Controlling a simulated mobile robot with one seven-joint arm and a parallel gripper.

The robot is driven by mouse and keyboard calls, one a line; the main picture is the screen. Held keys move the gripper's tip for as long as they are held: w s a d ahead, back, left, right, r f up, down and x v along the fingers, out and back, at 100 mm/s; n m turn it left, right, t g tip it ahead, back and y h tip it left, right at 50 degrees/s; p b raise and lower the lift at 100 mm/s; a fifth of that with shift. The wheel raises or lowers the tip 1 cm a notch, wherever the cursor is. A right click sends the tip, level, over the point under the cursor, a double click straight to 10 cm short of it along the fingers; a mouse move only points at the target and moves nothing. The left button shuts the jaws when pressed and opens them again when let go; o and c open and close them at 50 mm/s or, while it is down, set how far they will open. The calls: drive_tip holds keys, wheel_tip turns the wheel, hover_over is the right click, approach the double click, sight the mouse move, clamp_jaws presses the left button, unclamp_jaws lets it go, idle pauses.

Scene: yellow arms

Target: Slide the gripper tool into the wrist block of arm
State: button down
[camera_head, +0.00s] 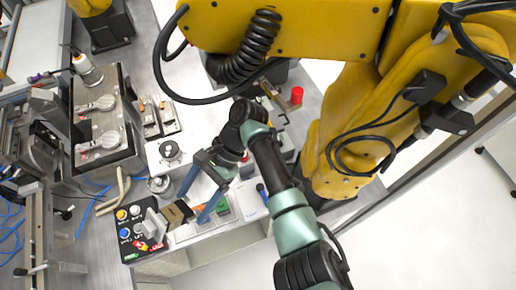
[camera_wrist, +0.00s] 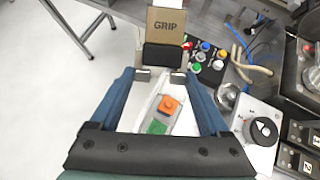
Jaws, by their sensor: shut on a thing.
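My gripper (camera_wrist: 160,75) has its two blue fingers around the near end of a dark block (camera_wrist: 162,57), which stands against a brown plate marked GRIP (camera_wrist: 166,23). I take the dark block to be the gripper tool. In the head view, my gripper (camera_head: 191,208) reaches down to the bench's front edge, with the brown plate (camera_head: 172,215) just beyond its fingertips. A large yellow arm (camera_head: 300,28) spans the top right of the head view, with its base to the right of my arm. I cannot make out its wrist block.
A black button panel (camera_head: 143,232) sits left of the gripper. A small orange-topped block (camera_wrist: 168,104) lies below the fingers. A plate with clamps (camera_head: 100,120) and a round knob (camera_head: 170,150) stand farther back. Open floor (camera_head: 440,220) lies at the right.

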drive_tip(key=w+d+r+m+t+y+p, duration=0.2)
drive_tip(key=w+r+m+t+y, duration=0.2)
drive_tip(key=r+m+t+y, duration=0.7)
drive_tip(key=s+d+r+m+t+h+p, duration=0.2)
drive_tip(key=d+r+m+t+h, duration=0.1)
drive_tip(key=d+m+t+h, duration=1.05)
drive_tip(key=shift+w+a+n+t+y+b, duration=0.25)
drive_tip(key=shift+w+a+n+t+b, duration=0.15)
drive_tip(key=shift+w, duration=0.5)
drive_tip(key=shift+w+a+n+t+y+b, duration=0.15)
drive_tip(key=shift+w+a+n+t+y, duration=0.25)
drive_tip(key=shift+w, duration=0.5)
drive_tip(key=shift+w+a+n+t+y+b, duration=0.15)
drive_tip(key=shift+w+a+n+b, duration=0.25)
drive_tip(key=shift+w, duration=0.5)
drive_tip(key=shift+a, duration=0.1)
drive_tip(key=shift+w+a+f+b, duration=0.15)
drive_tip(key=shift+w+b, duration=0.15)
drive_tip(key=shift+w, duration=0.15)
drive_tip(key=shift+w+a, duration=0.15)
drive_tip(key=shift+w, duration=0.2)
drive_tip(key=shift+w+a+b, duration=0.1)
drive_tip(key=shift+w+b, duration=0.2)
drive_tip(key=shift+b, duration=0.05)
